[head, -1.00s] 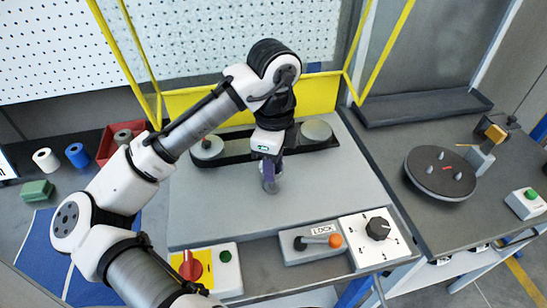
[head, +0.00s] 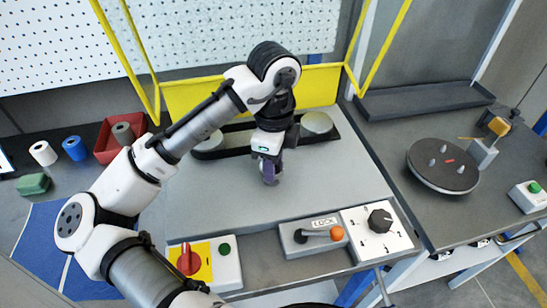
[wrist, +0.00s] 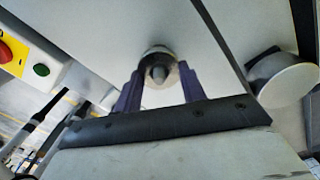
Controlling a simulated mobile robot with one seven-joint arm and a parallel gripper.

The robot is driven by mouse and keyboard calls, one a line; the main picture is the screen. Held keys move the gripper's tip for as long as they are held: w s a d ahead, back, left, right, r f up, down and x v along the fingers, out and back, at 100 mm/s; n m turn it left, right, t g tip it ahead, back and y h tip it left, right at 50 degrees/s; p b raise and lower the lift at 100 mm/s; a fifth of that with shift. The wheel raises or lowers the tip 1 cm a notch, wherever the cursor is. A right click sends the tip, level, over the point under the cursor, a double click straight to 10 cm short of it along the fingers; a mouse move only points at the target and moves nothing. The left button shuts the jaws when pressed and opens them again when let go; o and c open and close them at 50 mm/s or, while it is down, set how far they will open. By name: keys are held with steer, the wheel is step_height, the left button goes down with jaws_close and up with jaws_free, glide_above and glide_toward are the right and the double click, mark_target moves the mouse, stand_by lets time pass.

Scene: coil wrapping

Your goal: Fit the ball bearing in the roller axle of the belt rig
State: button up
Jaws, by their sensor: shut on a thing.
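My gripper (head: 270,177) points down over the grey plate in front of the belt rig, with its fingertips near the plate's middle. In the wrist view its two purple fingers (wrist: 159,82) are shut on a small round grey ring, which looks like the ball bearing (wrist: 158,53). A darker pointed tip shows in front of the ring's middle; I cannot tell whether it is part of the roller axle. The belt rig is a black belt (head: 236,141) around two pale grey rollers, left (head: 208,142) and right (head: 316,122). My arm hides part of the belt.
On the panel in front are a red knob (head: 188,258), an orange-tipped lock lever (head: 325,234) and a black dial (head: 380,220). A turntable with pins (head: 443,178) stands at right. A red bin (head: 107,143) and spools lie at left. A yellow frame stands behind the rig.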

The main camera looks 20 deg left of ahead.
steer(key=shift+f+b, duration=0.7)
steer(key=shift+f, duration=0.5)
steer(key=o, duration=1.1)
steer(key=shift+r, duration=0.1)
step_height(320, 180, up, 14)
steer(key=shift+s+f, duration=0.1)
steer(key=shift+f, duration=0.1)
